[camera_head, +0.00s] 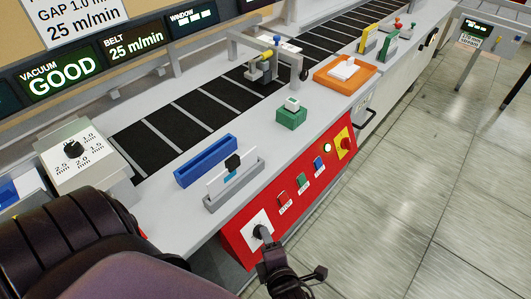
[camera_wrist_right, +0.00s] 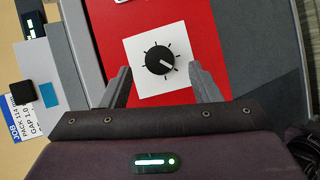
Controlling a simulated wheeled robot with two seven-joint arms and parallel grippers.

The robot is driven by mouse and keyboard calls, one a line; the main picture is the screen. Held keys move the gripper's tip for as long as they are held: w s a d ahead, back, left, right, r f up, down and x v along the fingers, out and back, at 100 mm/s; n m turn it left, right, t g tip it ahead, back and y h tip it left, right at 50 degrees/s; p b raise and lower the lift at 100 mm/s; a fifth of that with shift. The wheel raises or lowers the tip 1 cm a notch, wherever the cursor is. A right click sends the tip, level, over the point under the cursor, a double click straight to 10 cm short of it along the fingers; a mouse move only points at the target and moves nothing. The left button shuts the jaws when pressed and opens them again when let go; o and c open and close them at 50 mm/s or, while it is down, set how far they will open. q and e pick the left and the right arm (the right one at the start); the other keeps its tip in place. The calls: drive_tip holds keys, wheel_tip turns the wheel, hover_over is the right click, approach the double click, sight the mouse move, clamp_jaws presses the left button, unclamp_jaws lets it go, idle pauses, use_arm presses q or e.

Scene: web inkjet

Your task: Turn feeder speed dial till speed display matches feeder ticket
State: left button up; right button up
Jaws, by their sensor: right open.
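A black dial knob (camera_wrist_right: 160,60) sits on a white plate with tick marks, on a red panel; its white pointer aims lower right in the wrist view. The same dial plate shows in the head view (camera_head: 253,222). My right gripper (camera_head: 264,238) is open in front of it; in the wrist view its fingers (camera_wrist_right: 160,80) stand either side of the knob, with visible gaps. At upper right of the head view a stand carries a small green-lit display (camera_head: 475,27) and a white ticket (camera_head: 468,41), both too small to read. My left gripper is out of view.
Signs at upper left read "BELT 25 m/min" (camera_head: 136,42) and "VACUUM GOOD" (camera_head: 62,75). A job sheet above (camera_head: 85,15) also shows 25 m/min. Buttons (camera_head: 302,182) and a red-yellow switch (camera_head: 344,141) share the red panel (camera_head: 315,200).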

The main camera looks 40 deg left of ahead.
drive_tip(key=shift+v, duration=2.2)
drive_tip(key=w+d+f+m+g+h, duration=0.1)
drive_tip(key=w+d+f+m+h, duration=0.25)
drive_tip(key=d+f+m, duration=0.6)
drive_tip(key=w+d+f+m+h, duration=0.3)
drive_tip(key=d+f+m+h, duration=0.1)
drive_tip(key=d+f, duration=1.1)
drive_tip(key=s+d+f+m+g+h, duration=0.25)
drive_tip(key=s+d+f+m, duration=0.55)
drive_tip(key=s+f, duration=0.4)
drive_tip(key=s+d+f+m+g, duration=0.1)
drive_tip(key=s+d+f+m, duration=0.1)
drive_tip(key=s, duration=0.5)
drive_tip(key=s+d+f+m+g, duration=0.2)
drive_tip(key=s+d+f+m, duration=0.1)
drive_tip(key=s, duration=0.4)
drive_tip(key=d+f, duration=0.1)
drive_tip(key=d, duration=0.1)
drive_tip(key=shift+s+d, duration=0.15)
drive_tip(key=shift+d, duration=0.2)
